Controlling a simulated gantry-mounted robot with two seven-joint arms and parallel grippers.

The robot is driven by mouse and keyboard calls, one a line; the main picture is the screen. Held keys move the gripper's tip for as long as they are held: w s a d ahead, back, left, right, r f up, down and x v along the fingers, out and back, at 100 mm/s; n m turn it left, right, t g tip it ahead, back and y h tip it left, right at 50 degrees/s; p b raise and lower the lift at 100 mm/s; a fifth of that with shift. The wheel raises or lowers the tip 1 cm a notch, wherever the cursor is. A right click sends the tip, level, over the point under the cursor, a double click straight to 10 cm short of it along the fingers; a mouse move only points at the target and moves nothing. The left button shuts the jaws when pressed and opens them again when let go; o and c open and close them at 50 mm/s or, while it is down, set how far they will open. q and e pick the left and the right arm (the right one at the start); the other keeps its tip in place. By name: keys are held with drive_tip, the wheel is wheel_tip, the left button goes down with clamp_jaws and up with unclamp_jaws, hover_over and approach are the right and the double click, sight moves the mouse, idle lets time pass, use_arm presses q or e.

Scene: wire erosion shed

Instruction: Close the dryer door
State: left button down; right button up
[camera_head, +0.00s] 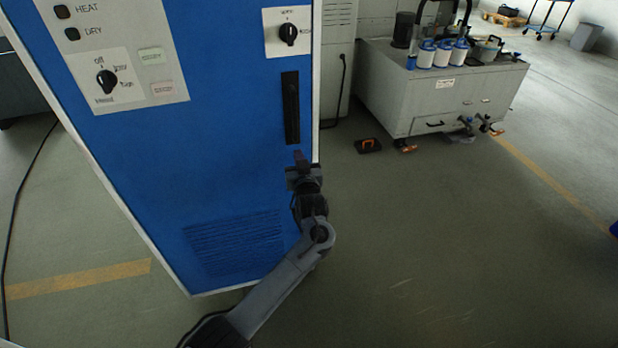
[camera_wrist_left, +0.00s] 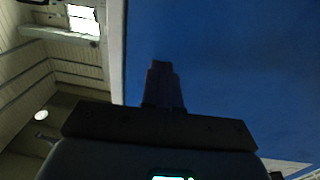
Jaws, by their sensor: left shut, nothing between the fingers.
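The blue dryer door (camera_head: 220,120) fills the left middle of the head view, with a black vertical handle slot (camera_head: 291,108) near its right edge. A white-edged frame borders the blue face, and I cannot tell how far the door stands from the body. My left gripper (camera_head: 299,158) is shut and empty, just below the handle slot at the door's right edge. In the left wrist view the shut fingers (camera_wrist_left: 162,85) point up in front of the blue door panel (camera_wrist_left: 230,60); contact cannot be made out. My right gripper is not in view.
A grey wheeled cabinet (camera_head: 425,110) with white and blue canisters stands at the back right. A cable (camera_head: 18,200) runs on the floor at left. The floor right of the door is clear.

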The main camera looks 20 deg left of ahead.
use_arm(q)
drive_tip(key=w+d+p+v, duration=0.1)
drive_tip(key=p+v, duration=0.3)
drive_tip(key=v, duration=0.9)
drive_tip(key=s+a+f+m+g+p, duration=0.1)
drive_tip(key=s+a+f+g+p, duration=0.2)
drive_tip(key=s+f, duration=0.75)
drive_tip(key=s+a+f+m+g+h+p, duration=0.1)
drive_tip(key=s+a+f+g+h+p, duration=0.15)
drive_tip(key=s, duration=0.65)
drive_tip(key=s+a+f+m+g+h+p, duration=0.15)
drive_tip(key=s+h, duration=0.25)
drive_tip(key=s, duration=0.6)
drive_tip(key=s+d+r+m+g+h+p, duration=0.25)
drive_tip(key=s+d+r+m+g, duration=0.25)
drive_tip(key=s+r, duration=0.5)
wheel_tip(320, 180, up, 37)
drive_tip(key=s+p, duration=0.1)
drive_tip(key=p, duration=3.6)
drive_tip(key=shift+s+a, duration=0.2)
drive_tip(key=shift+a, duration=0.1)
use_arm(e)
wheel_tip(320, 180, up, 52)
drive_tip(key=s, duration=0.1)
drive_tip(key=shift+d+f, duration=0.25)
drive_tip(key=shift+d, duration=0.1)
